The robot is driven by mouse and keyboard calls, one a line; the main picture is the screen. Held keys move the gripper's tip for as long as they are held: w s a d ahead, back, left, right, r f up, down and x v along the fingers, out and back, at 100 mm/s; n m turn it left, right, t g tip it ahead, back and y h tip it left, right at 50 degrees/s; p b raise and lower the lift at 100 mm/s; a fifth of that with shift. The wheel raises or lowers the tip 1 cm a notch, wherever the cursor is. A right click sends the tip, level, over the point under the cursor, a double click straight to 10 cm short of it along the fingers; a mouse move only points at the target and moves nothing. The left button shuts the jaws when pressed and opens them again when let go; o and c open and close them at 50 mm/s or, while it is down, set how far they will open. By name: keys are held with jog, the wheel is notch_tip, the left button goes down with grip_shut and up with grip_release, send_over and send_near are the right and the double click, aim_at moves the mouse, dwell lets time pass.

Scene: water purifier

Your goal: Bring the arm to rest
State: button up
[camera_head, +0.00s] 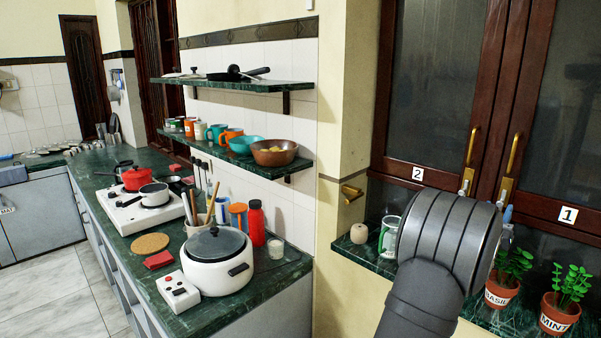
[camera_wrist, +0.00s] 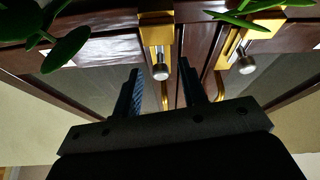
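My gripper (camera_wrist: 161,70) shows in the wrist view with its two dark, bluish fingers apart and nothing seen between them. The fingers point toward brown window frames with gold latches (camera_wrist: 157,35). I cannot tell how far the fingertips are from the latches. In the head view, my dark grey arm rises in front of the windowsill and the brown window; it hides most of my gripper and part of the sill.
The green windowsill (camera_head: 353,249) holds a can (camera_head: 389,237), a basil pot (camera_head: 501,292) and a mint pot (camera_head: 559,316), close beside my arm. Leaves (camera_wrist: 68,48) show near the gripper. A counter with a white cooker (camera_head: 217,272) stands at left.

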jog(key=x, duration=0.3)
notch_tip(320, 180, up, 4)
jog(key=shift+s+a, duration=0.15)
jog(key=shift+s, duration=0.05)
jog(key=f+v, duration=0.1)
jog(key=v, duration=1.6)
jog(key=s+d+f+m+g, duration=0.4)
jog(key=s+d+m+g, duration=0.1)
jog(key=m+g, duration=0.4)
jog(key=shift+s+d+m+g, duration=0.35)
jog(key=shift+d+g, duration=0.15)
jog(key=shift+d, duration=0.25)
jog(key=shift+f, duration=0.1)
